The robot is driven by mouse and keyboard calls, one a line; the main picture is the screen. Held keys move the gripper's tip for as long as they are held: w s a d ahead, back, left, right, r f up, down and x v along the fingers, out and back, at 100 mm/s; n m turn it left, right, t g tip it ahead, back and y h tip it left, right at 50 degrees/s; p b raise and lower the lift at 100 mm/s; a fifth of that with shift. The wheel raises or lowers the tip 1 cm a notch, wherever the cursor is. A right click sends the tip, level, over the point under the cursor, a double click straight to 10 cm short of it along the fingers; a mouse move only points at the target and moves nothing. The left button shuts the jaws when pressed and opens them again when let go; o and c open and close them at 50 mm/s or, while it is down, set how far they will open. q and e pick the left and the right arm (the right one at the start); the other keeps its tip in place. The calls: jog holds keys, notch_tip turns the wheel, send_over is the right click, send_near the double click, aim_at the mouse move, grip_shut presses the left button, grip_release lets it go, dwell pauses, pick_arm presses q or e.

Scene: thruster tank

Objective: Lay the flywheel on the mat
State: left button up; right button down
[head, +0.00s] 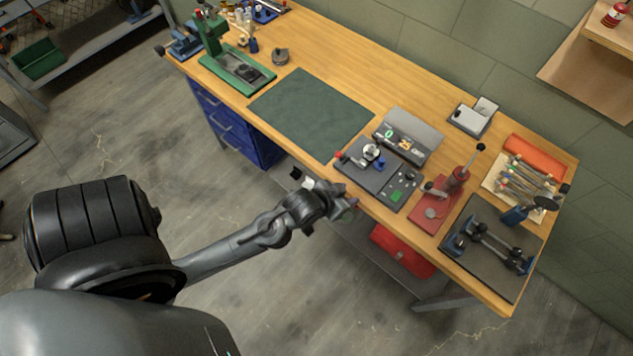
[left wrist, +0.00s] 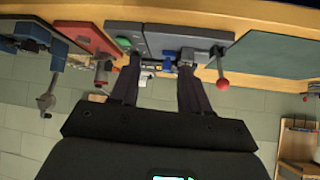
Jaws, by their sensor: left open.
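A silver round part, seemingly the flywheel (head: 371,152), sits on a dark grey bench device (head: 380,180) with a red-knobbed lever. The dark green mat (head: 312,110) lies flat and bare on the wooden bench, just left of that device. The mat also shows at the right of the left wrist view (left wrist: 275,48). My left gripper (head: 349,207) is off the bench's front edge, below the device. In the left wrist view its two dark fingers (left wrist: 160,82) stand apart with nothing clearly held. The flywheel is not clearly made out there. My right gripper is not seen.
A display unit (head: 408,135) stands behind the device. A red lever press (head: 440,200) and a dark pad with a stand (head: 490,245) are to the right. A green press (head: 235,65) and small grey round item (head: 281,56) lie beyond the mat.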

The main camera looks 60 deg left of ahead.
pick_arm(q)
jog(key=shift+o, duration=0.3)
jog(key=s+d+r+m+g, duration=0.1)
jog(key=s+d+g, duration=0.1)
jog(key=s, duration=0.4)
jog(key=s+d+r+m+g+h, duration=0.1)
jog(key=s+d+m+g, duration=0.1)
jog(key=s, duration=0.5)
jog(key=shift+d+g, duration=0.7)
jog(key=shift+s+d, duration=0.1)
jog(key=shift+s, duration=0.35)
